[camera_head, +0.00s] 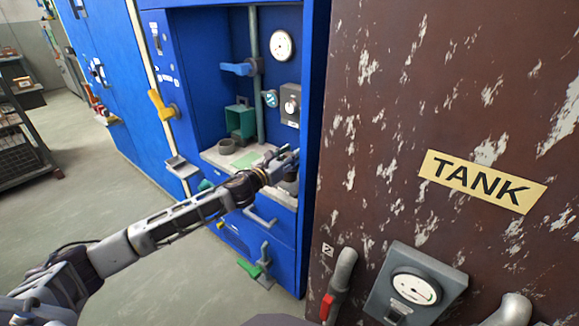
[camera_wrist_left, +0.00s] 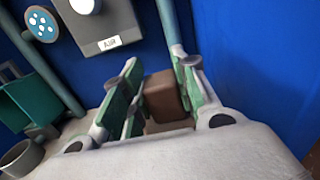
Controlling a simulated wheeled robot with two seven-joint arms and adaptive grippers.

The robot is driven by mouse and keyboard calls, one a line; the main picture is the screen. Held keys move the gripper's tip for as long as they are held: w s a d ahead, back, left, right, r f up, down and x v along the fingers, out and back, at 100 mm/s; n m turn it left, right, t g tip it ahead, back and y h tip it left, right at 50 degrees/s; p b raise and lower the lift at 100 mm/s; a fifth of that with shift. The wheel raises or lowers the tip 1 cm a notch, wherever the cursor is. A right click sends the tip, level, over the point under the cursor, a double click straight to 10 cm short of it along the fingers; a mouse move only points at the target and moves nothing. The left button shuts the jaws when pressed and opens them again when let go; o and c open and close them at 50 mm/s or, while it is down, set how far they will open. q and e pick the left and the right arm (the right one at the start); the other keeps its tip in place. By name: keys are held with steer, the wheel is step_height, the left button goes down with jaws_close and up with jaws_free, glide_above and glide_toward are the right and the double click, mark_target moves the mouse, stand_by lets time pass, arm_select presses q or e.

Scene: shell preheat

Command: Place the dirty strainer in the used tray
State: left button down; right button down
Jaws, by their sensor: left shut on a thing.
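My left gripper (camera_head: 288,158) reaches into the open recess of the blue cabinet, at the right end of its pale shelf (camera_head: 216,156). In the left wrist view the fingers (camera_wrist_left: 160,80) are shut on a brown, block-like thing (camera_wrist_left: 165,97), which I take to be the dirty strainer. Its lower part is hidden behind the gripper body, and no mesh shows. I cannot tell whether it touches the shelf. A green pad (camera_head: 246,160) lies on the shelf, left of the gripper. I cannot tell which thing is the used tray. My right gripper is not in view.
A grey round cup (camera_head: 226,147) and a teal holder (camera_head: 240,119) stand on the shelf. A vertical pipe with a blue-handled valve (camera_head: 238,69) rises behind. A grey box (camera_head: 290,104) is on the back wall. The rusty tank (camera_head: 430,110) blocks the right.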

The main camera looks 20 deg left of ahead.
arm_select(q)
steer(key=shift+f, duration=0.5)
steer(key=shift+f+b, duration=0.6)
steer(key=shift+f, duration=0.85)
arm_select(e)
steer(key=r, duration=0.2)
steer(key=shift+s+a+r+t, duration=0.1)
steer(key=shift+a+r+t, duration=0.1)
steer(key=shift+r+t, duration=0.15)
arm_select(q)
steer(key=shift+f, duration=0.1)
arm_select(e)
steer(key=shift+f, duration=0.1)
arm_select(q)
steer(key=c, duration=1.1)
jaws_free()
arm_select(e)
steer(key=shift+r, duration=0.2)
